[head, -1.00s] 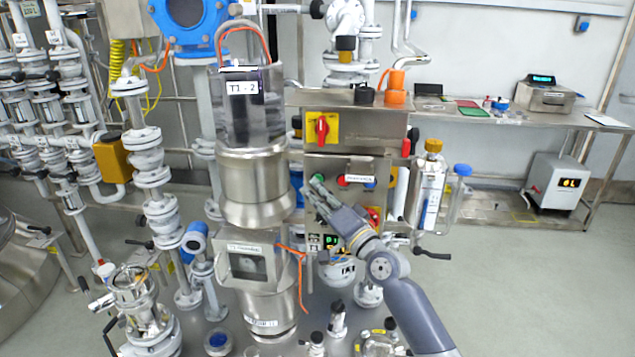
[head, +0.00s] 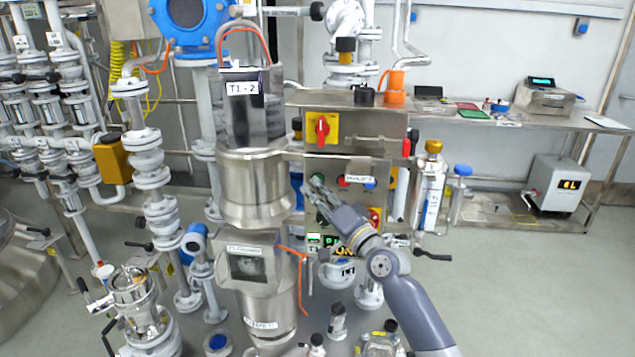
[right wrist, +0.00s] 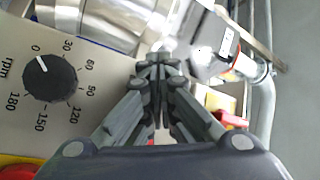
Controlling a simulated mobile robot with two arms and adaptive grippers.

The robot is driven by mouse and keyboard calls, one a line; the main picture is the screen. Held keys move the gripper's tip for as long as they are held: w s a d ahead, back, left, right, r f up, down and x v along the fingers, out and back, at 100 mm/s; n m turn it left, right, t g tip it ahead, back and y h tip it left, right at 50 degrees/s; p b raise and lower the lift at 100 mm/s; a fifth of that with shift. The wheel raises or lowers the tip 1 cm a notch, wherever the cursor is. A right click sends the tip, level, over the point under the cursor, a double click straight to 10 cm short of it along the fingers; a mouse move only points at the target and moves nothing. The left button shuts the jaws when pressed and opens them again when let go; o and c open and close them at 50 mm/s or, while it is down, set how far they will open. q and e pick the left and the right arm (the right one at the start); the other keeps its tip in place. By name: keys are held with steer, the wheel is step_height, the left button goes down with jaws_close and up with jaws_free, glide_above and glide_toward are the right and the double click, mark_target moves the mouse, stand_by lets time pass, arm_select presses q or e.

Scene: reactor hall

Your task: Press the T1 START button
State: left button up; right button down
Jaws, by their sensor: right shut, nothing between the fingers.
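A steel control panel (head: 345,165) stands in the middle of the head view, right of the T1-2 vessel (head: 252,105). It carries a green button (head: 319,177), a red button (head: 343,181) and a blue button (head: 369,184) in a row. The button labels are too small to read. My right gripper (head: 316,184) is in front of the panel's left part, at the green button, and partly covers it. I cannot tell whether it touches. In the right wrist view its fingers (right wrist: 161,66) are together and empty; no green button shows there. My left gripper is not in view.
A yellow plate with a red rotary switch (head: 322,127) sits above the button row. A black rpm dial (right wrist: 49,78) shows in the right wrist view. A gold-capped bottle (head: 431,175) stands right of the panel. Floor at right is clear.

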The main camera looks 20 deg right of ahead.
steer(key=shift+s, duration=0.1)
steer(key=shift+s+a+p, duration=0.3)
steer(key=shift+s+p, duration=0.3)
steer(key=shift+s, duration=0.05)
steer(key=s+p, duration=0.1)
steer(key=s+a+p, duration=0.1)
steer(key=s, duration=0.1)
steer(key=s+a+p, duration=0.1)
steer(key=shift+s+a, duration=0.1)
steer(key=shift+s, duration=0.15)
stand_by(0.8)
